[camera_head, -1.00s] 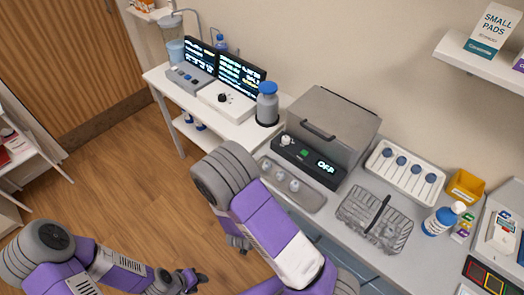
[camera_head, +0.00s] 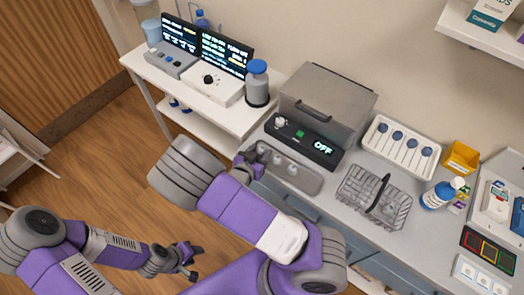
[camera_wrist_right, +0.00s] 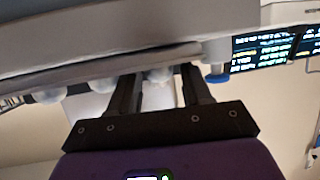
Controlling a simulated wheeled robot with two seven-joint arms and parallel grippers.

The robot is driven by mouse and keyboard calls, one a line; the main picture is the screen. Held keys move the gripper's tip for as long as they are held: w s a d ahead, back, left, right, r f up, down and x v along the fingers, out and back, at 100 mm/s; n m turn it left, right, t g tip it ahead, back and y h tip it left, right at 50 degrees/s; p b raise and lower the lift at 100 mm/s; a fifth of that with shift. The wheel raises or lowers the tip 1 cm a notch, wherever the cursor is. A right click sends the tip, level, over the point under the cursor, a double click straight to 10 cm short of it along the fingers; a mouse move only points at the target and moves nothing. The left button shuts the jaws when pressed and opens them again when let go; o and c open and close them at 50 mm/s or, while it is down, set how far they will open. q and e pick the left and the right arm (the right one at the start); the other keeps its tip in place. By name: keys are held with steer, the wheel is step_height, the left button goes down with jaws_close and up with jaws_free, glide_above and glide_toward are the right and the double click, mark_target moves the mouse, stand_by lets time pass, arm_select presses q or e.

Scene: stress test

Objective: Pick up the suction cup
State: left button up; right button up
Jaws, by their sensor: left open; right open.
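A grey tray (camera_head: 308,184) lies on the counter in front of the steel box. It holds a row of small pale domed pieces (camera_head: 277,158), which look like suction cups; I cannot be sure. My right gripper (camera_head: 249,163) is at the tray's left end, close to the leftmost piece. The right wrist view is upside down; there the open fingers (camera_wrist_right: 160,88) point toward the tray, and one pale dome (camera_wrist_right: 158,76) appears between them. I cannot tell whether they touch it. My left gripper (camera_head: 195,262) is open and empty, over the floor at lower left.
The steel box (camera_head: 325,105) with an "OFF" panel stands behind the tray. A wire basket (camera_head: 373,198), a white rack (camera_head: 402,148) and a blue-white bottle (camera_head: 440,194) are to the right. A grey blue-capped bottle (camera_head: 257,85) stands at left.

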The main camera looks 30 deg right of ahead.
steer(key=shift+d, duration=0.3)
steer(key=shift+w, duration=0.1)
steer(key=shift+c, duration=0.3)
steer(key=c, duration=0.7)
